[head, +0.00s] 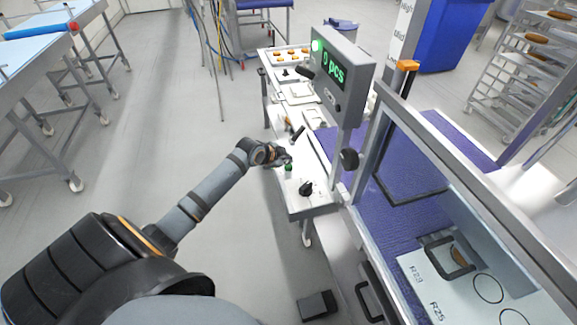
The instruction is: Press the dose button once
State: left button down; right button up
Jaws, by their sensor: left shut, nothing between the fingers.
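A white control panel (304,207) carries a small green button (288,168) and a black knob (306,188). No label saying "dose" is readable, so I cannot tell for sure which control is the dose button. My left gripper (283,157) is shut and empty, just above and beyond the green button in the picture. Whether it touches the button or the panel, I cannot tell. A grey display box (341,78) above the panel reads "0 pcs" in green, with a lit green lamp at its left. My right gripper is not in view.
A purple belt (405,200) runs behind a clear framed guard at right. A white plate (420,290) marked R23 and R25 lies there. A black pedal-like block (317,305) stands on the floor. Open floor lies left of the panel.

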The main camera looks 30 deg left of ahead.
aim_at(287, 167)
pick_arm(q)
jog(key=shift+f, duration=0.4)
jog(key=shift+f+b, duration=0.6)
jog(key=shift+f, duration=0.05)
dwell(0.8)
jog(key=shift+r, duration=0.1)
jog(key=shift+r+p, duration=0.95)
jog(key=shift+p, duration=0.05)
notch_tip(287, 167, up, 5)
jog(key=p, duration=0.4)
jog(key=shift+r+p, duration=0.1)
jog(key=shift+p, duration=0.25)
